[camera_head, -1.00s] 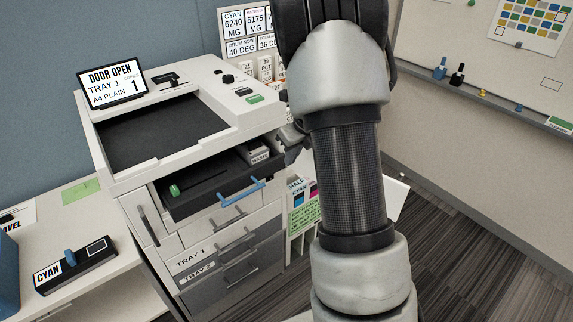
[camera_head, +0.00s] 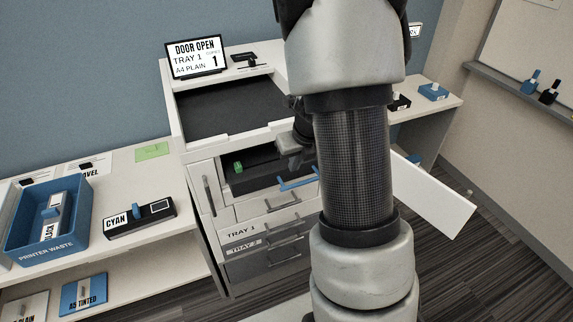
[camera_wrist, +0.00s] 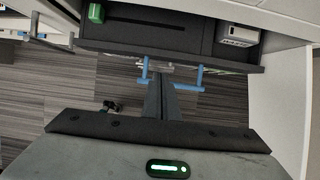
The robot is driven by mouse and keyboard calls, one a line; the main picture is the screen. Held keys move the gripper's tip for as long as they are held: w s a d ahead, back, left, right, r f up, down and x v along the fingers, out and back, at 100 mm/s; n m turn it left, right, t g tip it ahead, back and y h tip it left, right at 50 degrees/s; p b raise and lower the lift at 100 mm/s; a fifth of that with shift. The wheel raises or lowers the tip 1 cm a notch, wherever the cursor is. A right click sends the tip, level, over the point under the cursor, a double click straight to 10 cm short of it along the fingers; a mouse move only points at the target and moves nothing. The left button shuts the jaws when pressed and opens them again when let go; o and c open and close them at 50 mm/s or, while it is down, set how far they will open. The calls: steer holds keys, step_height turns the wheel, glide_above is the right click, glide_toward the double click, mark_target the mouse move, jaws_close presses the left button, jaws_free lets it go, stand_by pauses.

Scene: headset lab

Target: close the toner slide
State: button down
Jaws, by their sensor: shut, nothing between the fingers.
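The toner slide (camera_head: 262,180) is a dark drawer pulled out of the white printer (camera_head: 200,150). It has a green knob (camera_head: 238,167) at its left and a blue handle (camera_head: 300,183) on its front. In the wrist view the slide (camera_wrist: 150,45) spans the top, with the blue handle (camera_wrist: 201,80) below its front edge. My gripper (camera_wrist: 160,78) is shut and empty, with its fingers pointing at the slide front between the handle's two posts. I cannot tell whether they touch. In the head view my arm hides the slide's right part.
A white open door panel (camera_head: 435,196) sticks out at the right. Paper tray handles (camera_head: 284,229) are below the slide. A side table holds a cyan cartridge (camera_head: 140,217) and a blue waste bin (camera_head: 45,240). Striped carpet floor lies in front.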

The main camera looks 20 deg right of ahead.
mark_target(291, 174)
steer(key=b+x, duration=0.2)
steer(key=x, duration=0.5)
steer(key=shift+w+f, duration=0.15)
steer(key=shift+f, duration=0.2)
